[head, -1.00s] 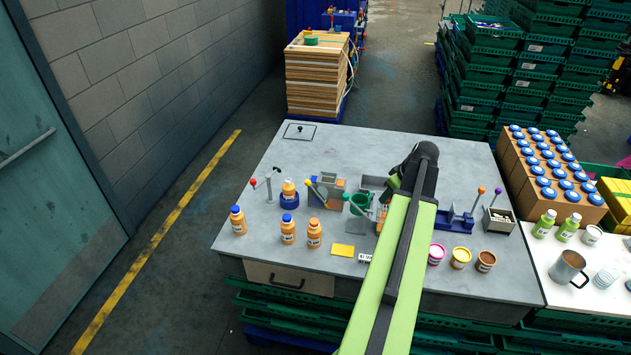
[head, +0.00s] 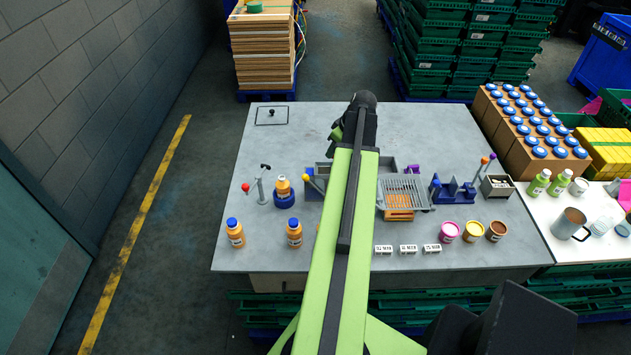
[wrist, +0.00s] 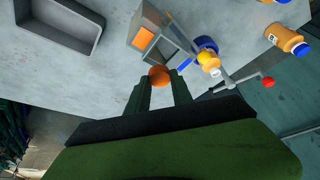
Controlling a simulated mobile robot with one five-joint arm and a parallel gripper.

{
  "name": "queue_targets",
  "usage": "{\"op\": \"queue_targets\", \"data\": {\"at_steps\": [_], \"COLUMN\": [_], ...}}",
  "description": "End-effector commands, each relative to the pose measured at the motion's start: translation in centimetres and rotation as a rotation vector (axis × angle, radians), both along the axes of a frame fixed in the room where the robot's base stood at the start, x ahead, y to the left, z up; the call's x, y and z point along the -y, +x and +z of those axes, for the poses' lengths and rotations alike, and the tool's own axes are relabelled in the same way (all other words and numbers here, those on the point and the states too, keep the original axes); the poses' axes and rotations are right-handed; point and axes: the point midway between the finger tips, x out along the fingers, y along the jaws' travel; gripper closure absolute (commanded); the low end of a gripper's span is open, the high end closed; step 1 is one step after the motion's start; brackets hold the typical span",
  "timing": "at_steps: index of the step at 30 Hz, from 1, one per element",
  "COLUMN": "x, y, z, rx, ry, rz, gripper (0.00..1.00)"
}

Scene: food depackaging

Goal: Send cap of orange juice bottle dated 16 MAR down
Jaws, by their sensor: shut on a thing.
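In the wrist view my gripper (wrist: 160,84) is shut on an orange round thing (wrist: 159,74); I cannot tell whether it is a cap. It is held beside a grey box with an orange panel (wrist: 145,37). A bottle stands in a blue holder (head: 284,201), its top orange-yellow with no blue cap; this bottle (wrist: 207,59) also shows in the wrist view. Two orange juice bottles with blue caps (head: 236,234) (head: 294,234) stand at the front left. A third is mostly hidden behind my arm. The bottle dates are too small to read.
A lever with a red knob (head: 245,187) stands left of the holder. A wire-mesh tray (head: 404,191), three label tiles (head: 408,249) and three tubs (head: 472,232) stand to the right.

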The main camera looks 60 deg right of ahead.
Motion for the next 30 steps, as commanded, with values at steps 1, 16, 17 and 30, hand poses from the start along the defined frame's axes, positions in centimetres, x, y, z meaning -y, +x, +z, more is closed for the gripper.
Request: {"op": "queue_targets", "data": {"at_steps": [1,16,17,30], "x": [-0.2,-1.2,-1.2,-1.3], "y": [0.3,1.4,1.5,1.6], "z": [-0.4,-6.1,-6.1,-5.9], "rx": [0.000,0.000,0.000,0.000], "ry": [0.000,0.000,0.000,0.000], "rz": [0.004,0.025,0.025,0.027], "gripper": [1.00,1.00,1.00,0.47]}}
